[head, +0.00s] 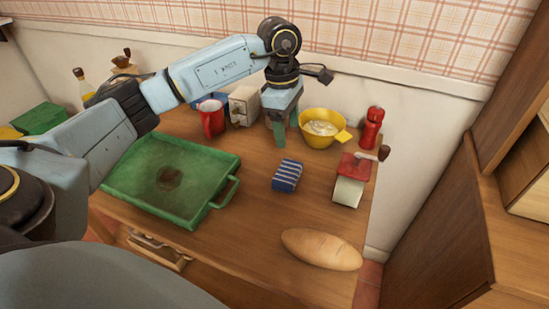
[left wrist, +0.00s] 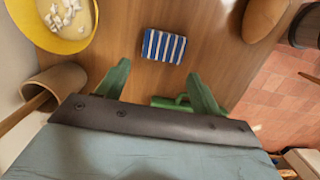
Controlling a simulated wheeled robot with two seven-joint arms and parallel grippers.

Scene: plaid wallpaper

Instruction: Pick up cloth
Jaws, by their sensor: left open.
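The cloth is a small folded blue block with white stripes (head: 287,175), lying on the wooden table right of the green tray. It also shows in the left wrist view, at the top middle (left wrist: 164,47). My left gripper (head: 279,135) hangs above the table, behind the cloth in the head view and apart from it. In the left wrist view its two green fingers (left wrist: 160,90) are spread with nothing between them, and the cloth lies beyond their tips. My right gripper is not in view.
A yellow bowl (head: 321,130) stands right of the gripper, with a red mug (head: 211,119) to its left. A red pepper mill (head: 371,128), a red-roofed house-shaped box (head: 350,182) and a bread loaf (head: 321,249) are to the right. The green tray (head: 120,192) fills the left; wood around the cloth is clear.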

